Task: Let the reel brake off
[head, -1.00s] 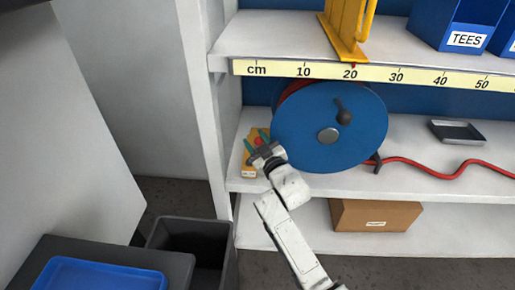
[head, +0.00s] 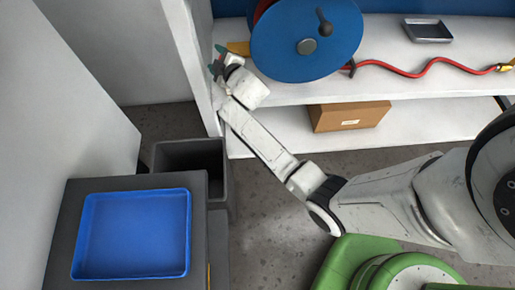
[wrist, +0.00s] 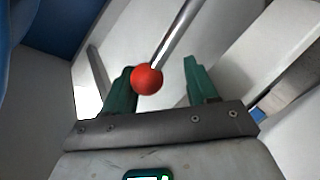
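The blue reel (head: 290,58), with a dark crank knob (head: 324,27) on its face, stands on the shelf. The brake lever shows in the wrist view as a metal rod (wrist: 176,32) ending in a red ball (wrist: 146,80). My gripper (head: 217,62) is left of the reel in the head view, near the shelf's left upright. In the wrist view my gripper (wrist: 160,70) has its green fingers apart. The ball lies in front of the left finger's inner edge, clear of the right finger; whether it touches is unclear. The ball is hidden in the head view.
A yellow-orange piece (head: 238,47) shows partly behind my gripper. A red hose (head: 400,71) runs right along the shelf, near a dark tray (head: 428,31). A cardboard box (head: 349,116) sits lower. A black bin (head: 190,158) and blue tray (head: 135,233) stand front left.

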